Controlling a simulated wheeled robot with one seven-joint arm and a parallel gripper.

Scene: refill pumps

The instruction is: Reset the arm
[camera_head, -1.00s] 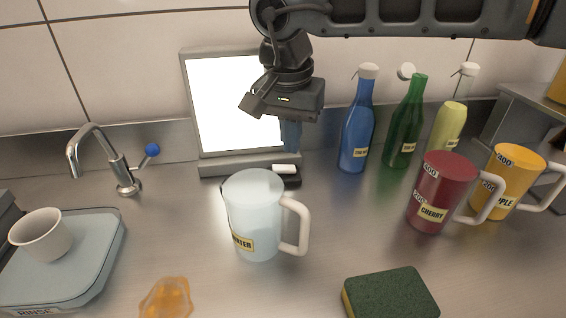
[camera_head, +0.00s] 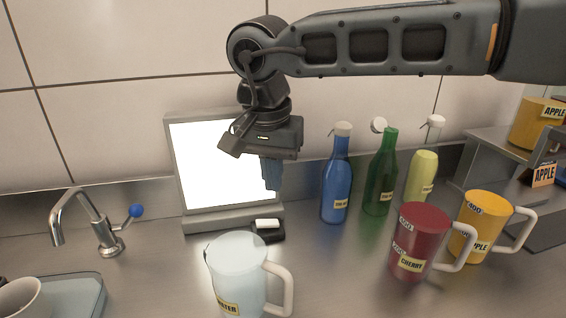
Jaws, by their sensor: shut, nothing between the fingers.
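My gripper (camera_head: 271,186) hangs from my arm, which reaches in from the upper right. Its fingers are shut with nothing between them and point down. They are in front of the lower right part of a white lit panel (camera_head: 215,165) in a grey frame, above a small black holder with a white piece (camera_head: 267,226). The gripper touches nothing that I can see.
A pale blue WATER jug (camera_head: 236,265) stands below the gripper. Blue (camera_head: 337,182), green (camera_head: 381,175) and yellow (camera_head: 422,175) bottles stand to the right, behind a red CHERRY jug (camera_head: 418,240) and a yellow jug (camera_head: 480,225). A tap (camera_head: 100,230) is at left.

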